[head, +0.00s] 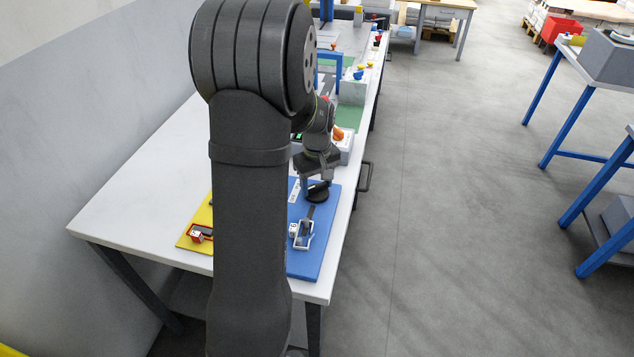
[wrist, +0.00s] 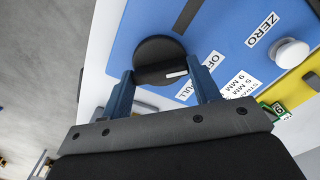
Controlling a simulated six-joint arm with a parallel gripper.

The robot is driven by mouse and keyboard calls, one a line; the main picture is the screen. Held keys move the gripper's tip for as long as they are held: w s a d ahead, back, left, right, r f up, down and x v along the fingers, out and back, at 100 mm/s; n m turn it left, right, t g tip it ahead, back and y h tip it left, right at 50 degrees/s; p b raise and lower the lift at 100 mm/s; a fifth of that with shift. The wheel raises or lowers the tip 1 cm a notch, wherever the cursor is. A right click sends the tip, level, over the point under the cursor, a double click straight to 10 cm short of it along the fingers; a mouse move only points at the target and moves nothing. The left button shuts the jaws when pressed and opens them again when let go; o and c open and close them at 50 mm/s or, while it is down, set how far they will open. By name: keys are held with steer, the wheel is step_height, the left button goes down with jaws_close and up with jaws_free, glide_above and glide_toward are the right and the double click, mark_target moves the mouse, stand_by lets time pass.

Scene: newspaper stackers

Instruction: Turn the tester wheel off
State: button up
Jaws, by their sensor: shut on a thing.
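The tester wheel is a round black knob (wrist: 158,56) with a white mark, on a blue board (wrist: 225,25). In the head view the wheel (head: 318,196) sits near the upper right of the blue board (head: 305,262). My gripper (wrist: 163,82) has its two blue fingers on either side of the wheel and is shut on it. An "OF..." label and a "...ULL" label are partly visible beside the wheel; a finger covers part of the lettering. In the head view my arm hides part of the board.
A white knob (wrist: 291,53) stands near a "ZERO" label (wrist: 262,30), at the yellow board's edge. A small white-framed device (head: 302,235) lies on the blue board. A yellow board (head: 197,232) with a red-framed device is left. The white table (head: 135,205) has free room at left.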

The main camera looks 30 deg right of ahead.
mark_target(317, 185)
steer(key=n, duration=0.4)
steer(key=shift+n, duration=0.3)
steer(key=n, duration=0.4)
steer(key=shift+n, duration=0.3)
steer(key=o, duration=1)
step_height(317, 185, up, 18)
steer(key=shift+f, duration=0.25)
step_height(317, 185, down, 18)
steer(key=shift+r, duration=0.2)
stand_by(0.6)
